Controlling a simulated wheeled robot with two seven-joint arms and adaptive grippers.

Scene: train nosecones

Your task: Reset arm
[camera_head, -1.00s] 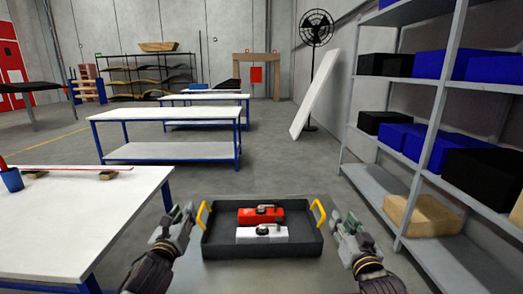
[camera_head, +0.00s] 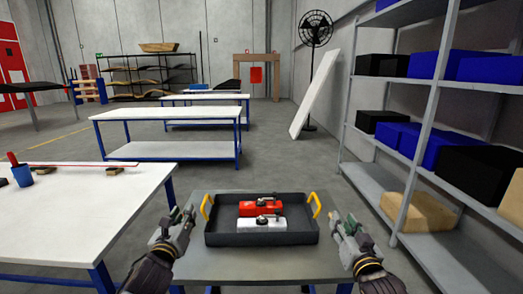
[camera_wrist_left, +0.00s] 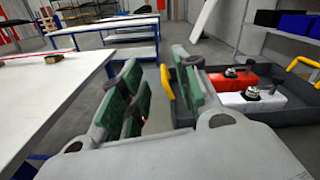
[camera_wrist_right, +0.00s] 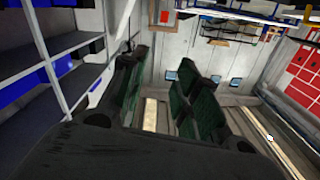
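A black tray (camera_head: 262,239) with yellow handles (camera_head: 207,206) sits on a small grey table (camera_head: 240,268). A red nosecone-like block (camera_head: 262,209) and a white one (camera_head: 260,223), each with a dark metal fitting on top, lie inside it. My left gripper (camera_head: 182,216) is left of the tray, apart from its handle. Its green-padded fingers are spread and empty in the left wrist view (camera_wrist_left: 160,95). My right gripper (camera_head: 343,222) is right of the tray, apart from the other handle. Its fingers are also spread and empty in the right wrist view (camera_wrist_right: 162,100).
A white worktable (camera_head: 85,215) with a blue cup (camera_head: 22,176) stands close on the left. A grey shelf rack (camera_head: 418,170) with blue, black and tan boxes stands on the right. Further white tables (camera_head: 170,115) stand ahead; open floor lies between.

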